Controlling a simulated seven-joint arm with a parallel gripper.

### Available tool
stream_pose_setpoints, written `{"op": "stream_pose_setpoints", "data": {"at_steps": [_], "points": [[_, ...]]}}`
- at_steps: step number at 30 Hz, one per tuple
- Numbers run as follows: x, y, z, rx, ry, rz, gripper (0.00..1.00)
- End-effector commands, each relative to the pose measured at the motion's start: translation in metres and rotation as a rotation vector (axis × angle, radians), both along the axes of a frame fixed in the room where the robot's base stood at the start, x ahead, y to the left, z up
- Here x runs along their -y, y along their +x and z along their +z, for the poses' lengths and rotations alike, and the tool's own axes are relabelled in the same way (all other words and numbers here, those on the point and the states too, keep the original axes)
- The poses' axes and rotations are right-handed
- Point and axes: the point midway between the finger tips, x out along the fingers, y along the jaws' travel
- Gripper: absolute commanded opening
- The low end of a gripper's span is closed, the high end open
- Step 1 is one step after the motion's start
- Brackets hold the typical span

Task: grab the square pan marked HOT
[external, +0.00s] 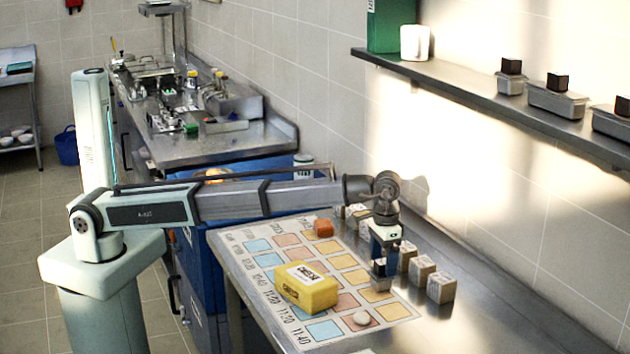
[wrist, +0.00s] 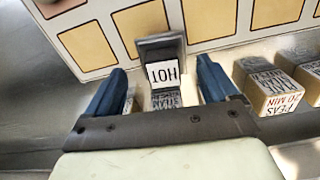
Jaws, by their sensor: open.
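The square pan marked HOT (wrist: 160,52) shows in the wrist view as a small dark piece with a white HOT label, upside down in the picture. It lies between the two blue fingers of my gripper (wrist: 163,78), with a gap visible on each side. My gripper is open and holds nothing.
Several labelled blocks (external: 441,287) stand close to the right of my gripper; one reads PEAS 20 MIN (wrist: 275,92). A wall shelf (external: 470,100) runs above.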

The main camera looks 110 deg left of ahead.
Motion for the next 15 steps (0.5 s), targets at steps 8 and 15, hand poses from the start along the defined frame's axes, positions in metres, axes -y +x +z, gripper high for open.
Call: {"op": "stream_pose_setpoints", "data": {"at_steps": [8, 15], "points": [[-0.002, -0.003, -0.02, -0.002, -0.001, 0.0, 0.87], [-0.003, -0.004, -0.049, -0.001, 0.0, 0.0, 0.87]]}}
